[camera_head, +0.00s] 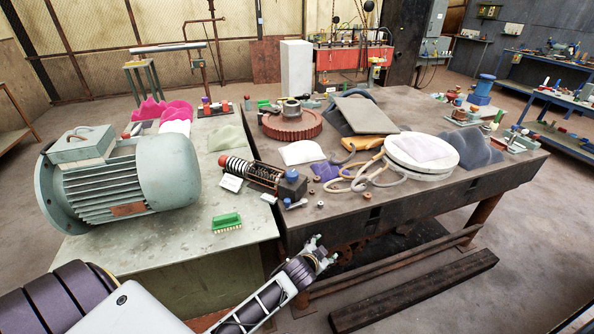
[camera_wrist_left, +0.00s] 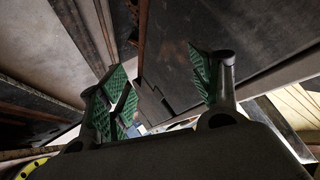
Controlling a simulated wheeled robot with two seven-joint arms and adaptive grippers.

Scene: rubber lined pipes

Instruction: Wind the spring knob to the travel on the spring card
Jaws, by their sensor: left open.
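A spring unit (camera_head: 265,175) lies near the front left corner of the dark workbench. It has a dark coil spring in a frame, a red, black and white banded cylinder (camera_head: 237,166) at its left end and a dark block (camera_head: 292,187) at its right end. A blue round part (camera_head: 291,173) sits on the block; I cannot tell which part is the spring knob. A small white card (camera_head: 230,183) stands in front of the banded end; its writing is too small to read. My left gripper (camera_head: 321,254) is open and empty, below and in front of the bench edge; its green pads (camera_wrist_left: 160,88) show in the left wrist view.
The bench's front edge (camera_head: 400,207) lies above my gripper.

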